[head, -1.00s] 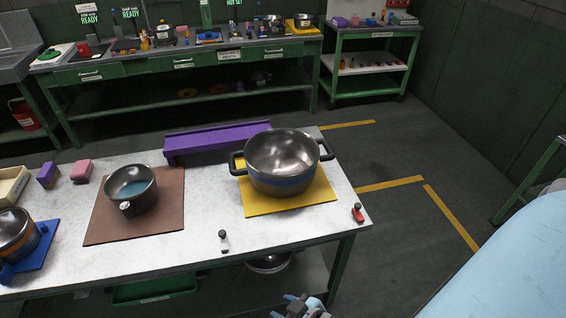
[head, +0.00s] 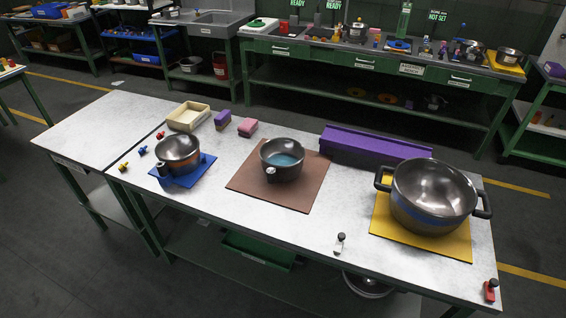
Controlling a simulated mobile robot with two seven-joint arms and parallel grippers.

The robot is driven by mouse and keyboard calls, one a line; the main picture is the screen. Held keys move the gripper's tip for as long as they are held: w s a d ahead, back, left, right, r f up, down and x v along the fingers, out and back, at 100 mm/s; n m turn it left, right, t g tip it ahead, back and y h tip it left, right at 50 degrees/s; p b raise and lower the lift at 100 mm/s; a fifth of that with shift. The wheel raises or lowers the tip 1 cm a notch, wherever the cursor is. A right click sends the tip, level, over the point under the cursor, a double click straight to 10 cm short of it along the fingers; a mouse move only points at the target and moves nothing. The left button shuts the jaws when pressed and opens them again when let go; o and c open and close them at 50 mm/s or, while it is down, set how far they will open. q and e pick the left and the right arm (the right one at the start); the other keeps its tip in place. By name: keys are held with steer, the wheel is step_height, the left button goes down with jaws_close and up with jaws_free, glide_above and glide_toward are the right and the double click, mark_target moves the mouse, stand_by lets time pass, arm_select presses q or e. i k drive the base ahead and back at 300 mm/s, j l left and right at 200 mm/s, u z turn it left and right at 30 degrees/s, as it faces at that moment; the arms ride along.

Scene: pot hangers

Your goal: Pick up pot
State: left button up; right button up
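Several pots are on the white table (head: 245,215). A large dark pot with two side handles and a blue band (head: 432,196) stands on a yellow mat (head: 440,243) at the right. A smaller black pot with a blue inside (head: 282,160) stands on a brown mat (head: 250,185) in the middle. A pot with an orange-brown band (head: 178,155) stands on a blue mat (head: 206,165) at the left. Which pot the task means cannot be told. Neither of my grippers is in the head view now.
A cream tray (head: 188,117), a pink block (head: 247,127) and a purple block (head: 222,120) are at the back. A small bottle (head: 340,243) and a red item (head: 490,290) stand near the front edge.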

mark_target(282, 158)
steer(key=i+j+z, duration=0.15)
steer(key=z, duration=0.25)
steer(key=i+j+z, duration=0.1)
steer(key=z, duration=0.3)
steer(key=j+z, duration=0.4)
steer(key=i+j+z, duration=0.15)
steer(key=j, duration=0.35)
steer(key=i+j+z, duration=0.15)
steer(key=j, duration=1.15)
